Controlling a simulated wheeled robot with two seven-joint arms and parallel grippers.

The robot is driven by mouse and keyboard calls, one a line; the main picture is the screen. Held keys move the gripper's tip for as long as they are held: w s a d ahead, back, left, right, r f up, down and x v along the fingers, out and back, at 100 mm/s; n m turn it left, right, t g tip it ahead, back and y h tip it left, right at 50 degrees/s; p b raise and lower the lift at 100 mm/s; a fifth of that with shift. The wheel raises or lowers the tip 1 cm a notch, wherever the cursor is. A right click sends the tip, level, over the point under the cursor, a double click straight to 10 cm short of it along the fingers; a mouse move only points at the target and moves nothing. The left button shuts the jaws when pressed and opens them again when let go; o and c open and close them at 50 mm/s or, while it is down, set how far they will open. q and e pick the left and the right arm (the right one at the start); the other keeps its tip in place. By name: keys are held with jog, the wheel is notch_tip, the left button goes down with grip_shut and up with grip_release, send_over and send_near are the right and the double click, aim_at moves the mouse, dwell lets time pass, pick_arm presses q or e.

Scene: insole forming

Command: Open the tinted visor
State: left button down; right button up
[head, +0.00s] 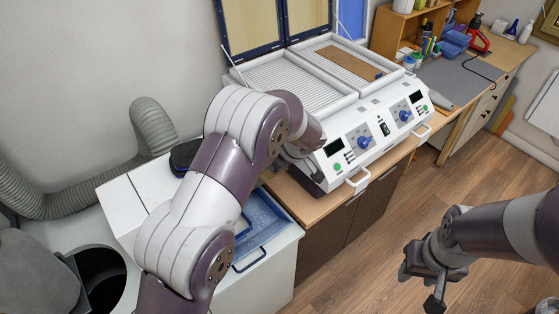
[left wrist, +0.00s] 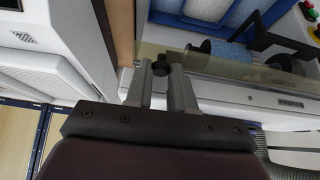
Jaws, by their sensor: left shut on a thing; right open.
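The tinted visor (left wrist: 235,72) is a see-through brownish panel in the left wrist view, with a dark roller part and blue surfaces showing behind it. A small dark knob (left wrist: 162,70) sits at its edge. My left gripper (left wrist: 160,82) is shut on this knob, one finger on each side. In the head view my left arm hides its own gripper, and I cannot make out the visor there. My right gripper (head: 433,278) is open and empty, over the wooden floor at the lower right.
A white two-bay heating machine (head: 370,130) with raised framed lids stands on the wooden bench. A white cabinet with a blue tray (head: 262,222) is beside it, partly behind my left arm. A grey hose (head: 150,125) runs along the left wall. The floor at right is clear.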

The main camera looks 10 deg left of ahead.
pick_arm(q)
jog(key=shift+w+a+r+g+h, duration=0.2)
jog(key=shift+g+h, duration=0.15)
jog(key=shift+h, duration=0.2)
jog(key=shift+w+a+r+g+h, duration=0.1)
jog(key=shift+a+r+g+h, duration=0.1)
jog(key=shift+g+h, duration=0.25)
jog(key=c, duration=1)
grip_release()
jog(key=shift+d+r+b, duration=0.15)
jog(key=shift+r+b, duration=0.2)
jog(key=shift+b, duration=0.05)
jog(key=v, duration=1.2)
jog(key=shift+p, duration=0.4)
